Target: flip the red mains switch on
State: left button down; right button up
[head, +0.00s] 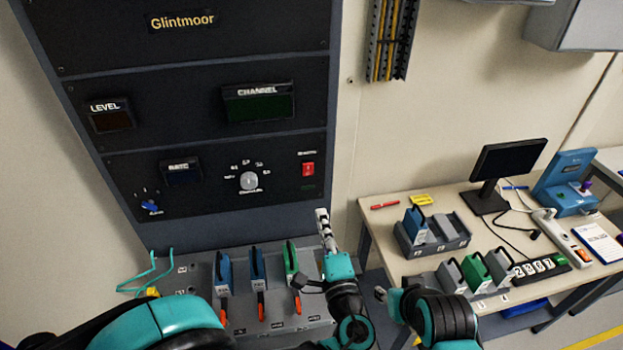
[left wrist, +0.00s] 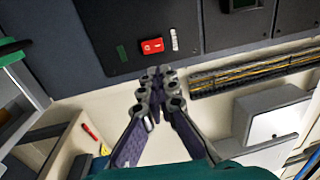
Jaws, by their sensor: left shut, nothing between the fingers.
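The red mains switch (head: 308,169) sits at the right of the lowest panel of the dark rack. In the left wrist view the switch (left wrist: 152,46) shows as a red rocker with white marks; I cannot tell which side is pressed. My left gripper (head: 322,216) is shut and empty, pointing up, below and slightly right of the switch. In the left wrist view its fingertips (left wrist: 157,77) are together just below the switch, with a visible gap. My right gripper (head: 381,294) is partly in view at the bottom, apart from the rack; its jaw state is unclear.
A dark green indicator (head: 308,187) lies under the switch, and a selector knob (head: 249,181) is to its left. A bench (head: 385,217) with a monitor (head: 508,163) is at right.

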aim_at(308, 166)
pick_arm(q)
jog(key=b+x, duration=0.1)
jog(key=x, duration=1.1)
jog(key=shift+w+a, duration=0.15)
jog(key=shift+w, duration=0.15)
jog(key=shift+w+r, duration=0.1)
jog(key=shift+w, duration=0.55)
jog(key=shift+w+a+r, duration=0.15)
jog(key=shift+w+r, duration=0.05)
jog(key=shift+w, duration=0.15)
